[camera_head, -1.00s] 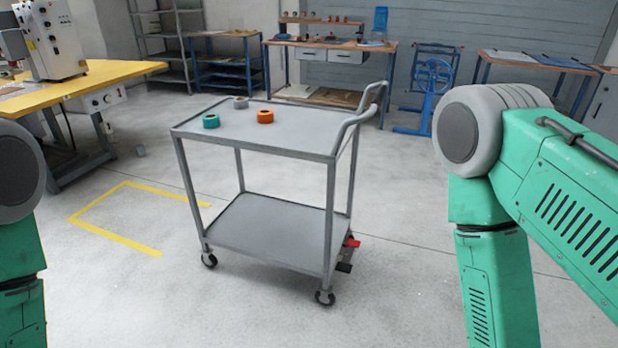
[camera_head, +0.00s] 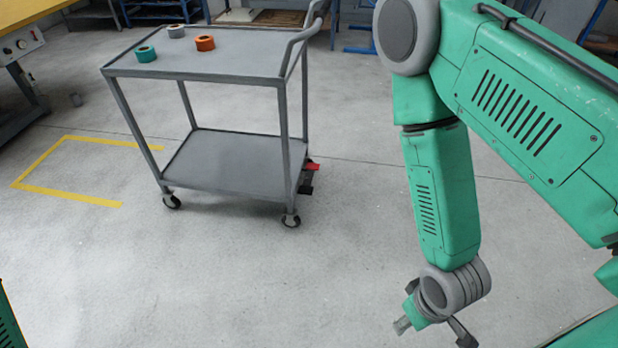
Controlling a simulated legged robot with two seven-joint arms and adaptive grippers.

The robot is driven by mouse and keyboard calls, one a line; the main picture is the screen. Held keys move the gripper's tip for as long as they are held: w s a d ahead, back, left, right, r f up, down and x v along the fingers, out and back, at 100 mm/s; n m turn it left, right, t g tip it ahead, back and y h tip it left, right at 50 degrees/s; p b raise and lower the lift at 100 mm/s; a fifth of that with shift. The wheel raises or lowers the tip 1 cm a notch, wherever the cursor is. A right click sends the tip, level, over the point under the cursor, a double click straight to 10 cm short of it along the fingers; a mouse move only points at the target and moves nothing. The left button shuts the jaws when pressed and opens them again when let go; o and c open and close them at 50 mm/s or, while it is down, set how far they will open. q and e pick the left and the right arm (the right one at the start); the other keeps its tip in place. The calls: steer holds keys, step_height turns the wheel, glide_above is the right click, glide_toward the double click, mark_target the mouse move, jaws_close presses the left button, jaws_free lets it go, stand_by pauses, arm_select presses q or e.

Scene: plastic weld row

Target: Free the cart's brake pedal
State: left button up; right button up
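The grey two-shelf cart (camera_head: 235,165) stands on castors left of centre. Low at its right end, by the rear castors, is a red pedal (camera_head: 313,166). A dark pedal (camera_head: 306,189) sits just below and in front of it. Which of them is pressed cannot be told at this size. My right gripper (camera_head: 432,330) hangs at the bottom edge, right of and nearer than the cart, well apart from the pedals. Its fingers look spread, with nothing between them. My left gripper is out of view; only a bit of green arm shows at the lower left.
Teal (camera_head: 145,54), grey (camera_head: 176,31) and orange (camera_head: 205,43) rolls lie on the cart's top shelf. A yellow floor marking (camera_head: 65,190) lies left of the cart. A yellow-topped table (camera_head: 25,15) stands at the upper left. The floor between cart and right arm is clear.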

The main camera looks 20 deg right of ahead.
arm_select(q)
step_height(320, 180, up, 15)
steer(key=p, duration=1.5)
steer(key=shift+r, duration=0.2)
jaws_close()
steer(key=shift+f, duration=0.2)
